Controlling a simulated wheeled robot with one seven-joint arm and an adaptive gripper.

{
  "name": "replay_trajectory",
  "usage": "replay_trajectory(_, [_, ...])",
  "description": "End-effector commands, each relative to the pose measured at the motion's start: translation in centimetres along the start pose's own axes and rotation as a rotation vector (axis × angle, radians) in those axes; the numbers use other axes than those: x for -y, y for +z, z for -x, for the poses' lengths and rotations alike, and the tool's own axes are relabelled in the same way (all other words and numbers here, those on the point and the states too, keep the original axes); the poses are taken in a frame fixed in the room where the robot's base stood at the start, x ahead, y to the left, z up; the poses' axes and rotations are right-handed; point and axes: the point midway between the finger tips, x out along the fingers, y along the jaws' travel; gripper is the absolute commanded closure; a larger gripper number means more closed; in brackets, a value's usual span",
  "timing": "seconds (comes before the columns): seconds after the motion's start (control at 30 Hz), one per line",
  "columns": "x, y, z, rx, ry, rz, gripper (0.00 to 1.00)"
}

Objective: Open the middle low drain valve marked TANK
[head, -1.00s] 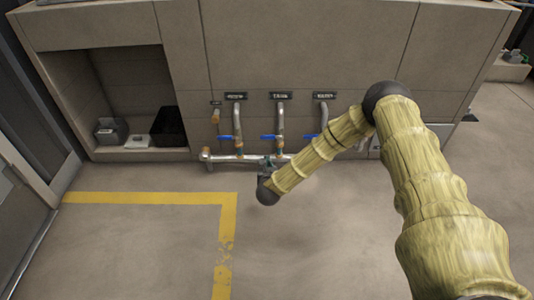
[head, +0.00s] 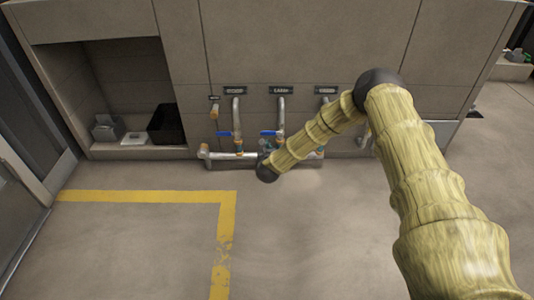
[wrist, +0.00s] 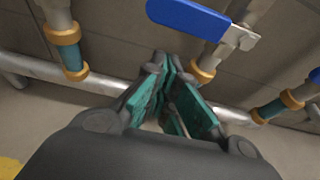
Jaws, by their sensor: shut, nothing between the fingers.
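The middle drain valve hangs on the pipe under the centre label plate (head: 281,90). Its blue lever (head: 269,133) lies crosswise, pointing left. In the wrist view a blue lever (wrist: 190,17), apparently this one, crosses the top, with its brass-collared fitting (wrist: 205,70) below right. My gripper (wrist: 168,95) is shut and empty, its teal-padded fingers below the lever and left of the fitting, apparently not touching the lever. In the head view my wrist mostly hides the gripper, just below the middle valve. The label's text is too blurred to read.
A left valve with a blue lever (head: 225,133) stands beside it; my forearm hides most of the right valve. A horizontal pipe (head: 225,156) runs low along the cabinet. An open recess with a black bin (head: 168,125) is at left. The floor in front is clear.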

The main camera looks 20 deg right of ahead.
Motion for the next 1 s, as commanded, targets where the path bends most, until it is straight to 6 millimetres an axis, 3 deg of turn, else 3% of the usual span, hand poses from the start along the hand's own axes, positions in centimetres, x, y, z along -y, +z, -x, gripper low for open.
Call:
replay_trajectory(0.33, [0.0, 1.8, 0.6, 0.001, 0.000, 0.000, 1.00])
replay_trajectory(0.8, [-0.1, 2.0, 0.7, 0.000, 0.000, 0.000, 1.00])
replay_trajectory(1.0, [-1.9, 2.2, 0.8, 0.000, 0.017, 0.005, 1.00])
